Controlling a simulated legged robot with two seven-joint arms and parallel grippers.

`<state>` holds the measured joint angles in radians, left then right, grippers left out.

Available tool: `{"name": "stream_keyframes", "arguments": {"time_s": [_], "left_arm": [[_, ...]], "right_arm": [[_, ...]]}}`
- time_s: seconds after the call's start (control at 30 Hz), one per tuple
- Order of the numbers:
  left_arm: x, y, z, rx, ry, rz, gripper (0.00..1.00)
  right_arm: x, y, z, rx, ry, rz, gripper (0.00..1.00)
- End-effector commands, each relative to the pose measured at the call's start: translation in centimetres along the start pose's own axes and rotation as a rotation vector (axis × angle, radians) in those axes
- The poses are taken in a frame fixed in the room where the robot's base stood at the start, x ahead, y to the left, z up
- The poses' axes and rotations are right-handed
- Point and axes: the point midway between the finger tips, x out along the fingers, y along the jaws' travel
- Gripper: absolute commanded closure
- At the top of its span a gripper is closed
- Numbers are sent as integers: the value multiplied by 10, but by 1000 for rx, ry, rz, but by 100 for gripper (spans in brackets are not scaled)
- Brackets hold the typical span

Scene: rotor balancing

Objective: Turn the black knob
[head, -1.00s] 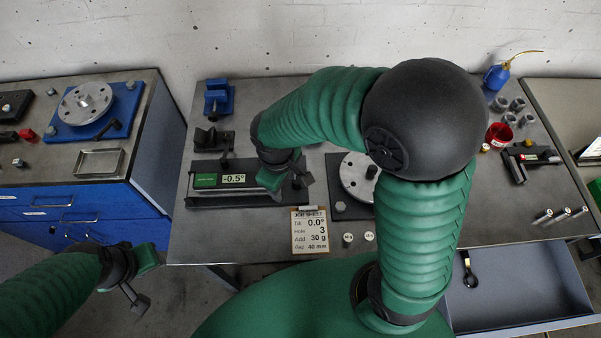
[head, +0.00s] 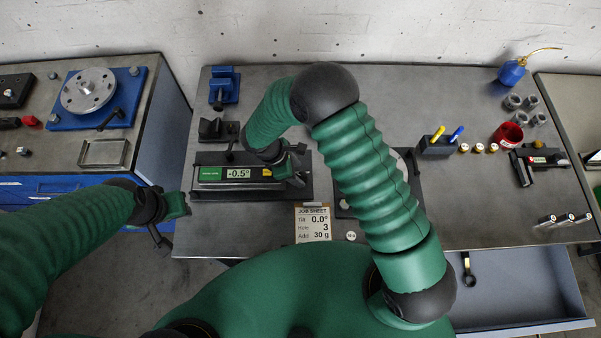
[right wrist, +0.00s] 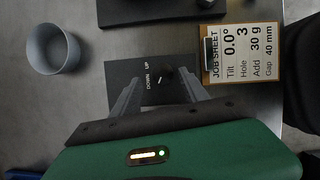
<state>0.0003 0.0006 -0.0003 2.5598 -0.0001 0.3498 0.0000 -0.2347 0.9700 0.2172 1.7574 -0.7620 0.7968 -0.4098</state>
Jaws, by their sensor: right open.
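The black tilt stand (head: 210,191) lies on the middle bench, its display (head: 239,174) reading -0.5°. My right gripper (head: 298,166) is at the stand's right end, in front of the black knob in the head view. In the right wrist view, a dark panel (right wrist: 121,70) marked DOWN and UP shows between the open fingers (right wrist: 160,88). The black knob (right wrist: 166,76) is dark on dark there, with a small white mark beside it; contact cannot be told. My left gripper (head: 162,228) is off the bench's front-left edge; its jaw state is unclear.
The job sheet (head: 313,224) lies just in front of the stand. A grey cup-like part (right wrist: 53,48) shows in the right wrist view. A rotor disc is partly hidden behind my right arm. A pen block (head: 436,147) and red cup (head: 507,134) stand right. A drawer (head: 515,290) is open.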

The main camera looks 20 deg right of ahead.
Motion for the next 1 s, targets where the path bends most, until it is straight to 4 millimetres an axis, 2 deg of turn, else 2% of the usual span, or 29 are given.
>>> {"name": "stream_keyframes", "arguments": {"time_s": [0.1,0.2,0.5,0.9,1.0], "left_arm": [[-4,0,-1,1,0,0,64],[-4,0,-1,1,0,0,64],[-4,0,-1,1,0,0,64],[-4,0,-1,1,0,0,64],[-4,0,-1,1,0,0,64]], "right_arm": [[19,-2,1,0,-2,-2,48],[28,-2,0,1,-2,0,48],[32,0,-1,2,-1,1,49],[32,0,0,3,-1,1,100],[32,0,1,3,-3,1,100]]}}
